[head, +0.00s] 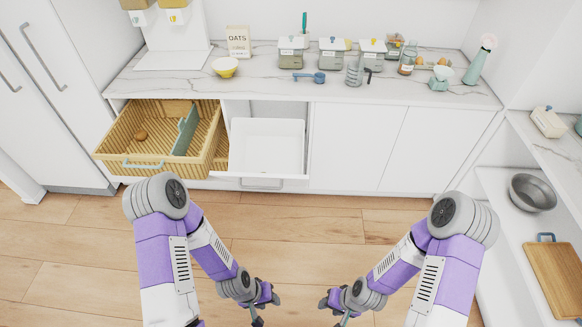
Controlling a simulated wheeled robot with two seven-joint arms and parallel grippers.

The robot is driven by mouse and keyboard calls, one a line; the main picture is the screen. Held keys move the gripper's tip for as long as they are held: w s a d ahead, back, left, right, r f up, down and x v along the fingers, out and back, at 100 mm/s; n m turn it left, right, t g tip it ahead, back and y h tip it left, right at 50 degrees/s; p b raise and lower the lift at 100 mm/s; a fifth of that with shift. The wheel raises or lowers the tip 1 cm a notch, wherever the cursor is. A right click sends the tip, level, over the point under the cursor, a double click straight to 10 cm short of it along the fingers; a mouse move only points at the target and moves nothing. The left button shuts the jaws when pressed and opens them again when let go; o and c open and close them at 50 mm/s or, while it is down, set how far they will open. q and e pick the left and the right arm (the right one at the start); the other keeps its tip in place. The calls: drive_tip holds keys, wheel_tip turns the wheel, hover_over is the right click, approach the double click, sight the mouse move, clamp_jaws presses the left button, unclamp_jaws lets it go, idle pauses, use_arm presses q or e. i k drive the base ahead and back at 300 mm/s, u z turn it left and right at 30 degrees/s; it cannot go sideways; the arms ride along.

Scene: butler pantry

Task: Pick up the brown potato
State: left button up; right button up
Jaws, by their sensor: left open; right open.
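The brown potato (140,135) lies in the left part of an open wooden slatted drawer (112,146) at the left of the counter. A grey-green divider (186,130) stands in the drawer to the right of the potato. My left gripper (265,312) is open and low over the floor, well to the right of and nearer than the drawer. My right gripper (335,312) is open, also low over the floor, further right. Both are apart from the potato, and their fingertips are small or partly cut off at the lower edge.
An open white drawer (268,150) beside the wooden one looks empty. The marble counter (270,84) holds a yellow bowl (225,67), an oats box (238,41), jars and a blue scoop. Shelves at the right hold a metal bowl (533,192) and a cutting board (555,275). The wooden floor in front is clear.

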sight(141, 135)
drive_tip(key=u, duration=0.7)
drive_tip(key=i, duration=0.85)
drive_tip(key=u, duration=0.4)
